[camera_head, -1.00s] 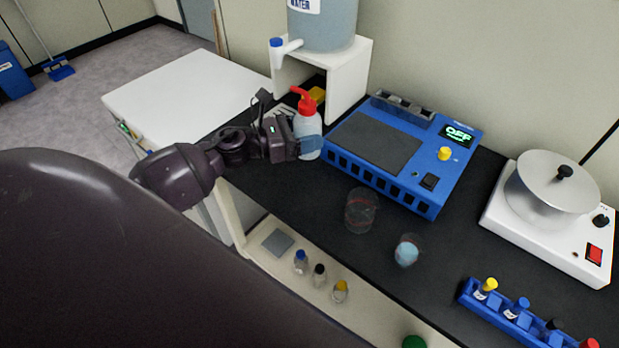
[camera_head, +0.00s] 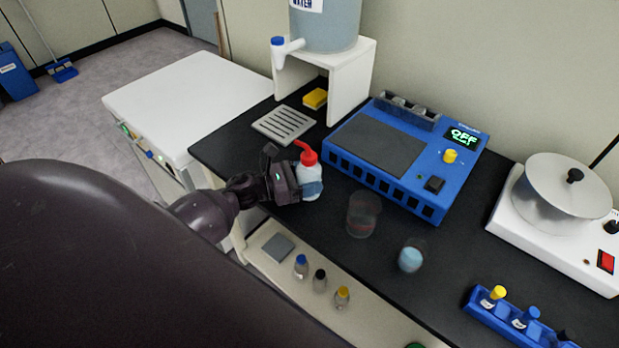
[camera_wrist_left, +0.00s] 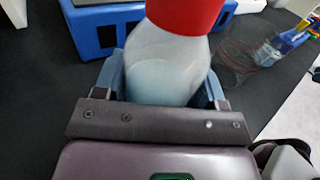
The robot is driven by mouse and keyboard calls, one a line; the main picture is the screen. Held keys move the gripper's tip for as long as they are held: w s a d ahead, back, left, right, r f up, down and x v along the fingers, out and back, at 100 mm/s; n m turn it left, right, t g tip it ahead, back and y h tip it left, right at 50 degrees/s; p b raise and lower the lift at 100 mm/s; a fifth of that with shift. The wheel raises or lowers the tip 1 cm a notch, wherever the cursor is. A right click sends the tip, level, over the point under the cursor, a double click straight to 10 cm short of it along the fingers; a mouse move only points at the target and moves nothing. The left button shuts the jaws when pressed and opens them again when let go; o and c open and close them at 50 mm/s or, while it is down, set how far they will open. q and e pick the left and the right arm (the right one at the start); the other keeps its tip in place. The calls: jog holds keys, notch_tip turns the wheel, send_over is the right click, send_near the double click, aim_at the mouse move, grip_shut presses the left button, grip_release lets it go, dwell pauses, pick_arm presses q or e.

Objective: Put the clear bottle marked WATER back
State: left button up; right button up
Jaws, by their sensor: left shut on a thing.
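The clear bottle with a red spout cap (camera_head: 309,172) is held upright in my left gripper (camera_head: 312,190). Its body looks pale and no WATER marking can be read on it. In the left wrist view the bottle (camera_wrist_left: 168,70) stands between the two blue fingers of my left gripper (camera_wrist_left: 165,88), with its red cap (camera_wrist_left: 185,14) at the top. The gripper is at the left part of the black bench, in front of the blue machine. Whether the bottle's base touches the bench is hidden. My right gripper is not in view.
A blue machine (camera_head: 405,155) reading OFF stands right of the bottle. A slotted grey plate (camera_head: 283,124) and yellow sponge (camera_head: 315,98) lie behind. A clear beaker (camera_head: 363,214) and a beaker with blue liquid (camera_head: 411,257) stand right. Small bottles sit on a lower shelf (camera_head: 375,310).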

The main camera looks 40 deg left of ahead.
pick_arm(q)
jog(key=shift+f, duration=0.1)
jog(key=shift+f, duration=0.1)
jog(key=o, duration=1.1)
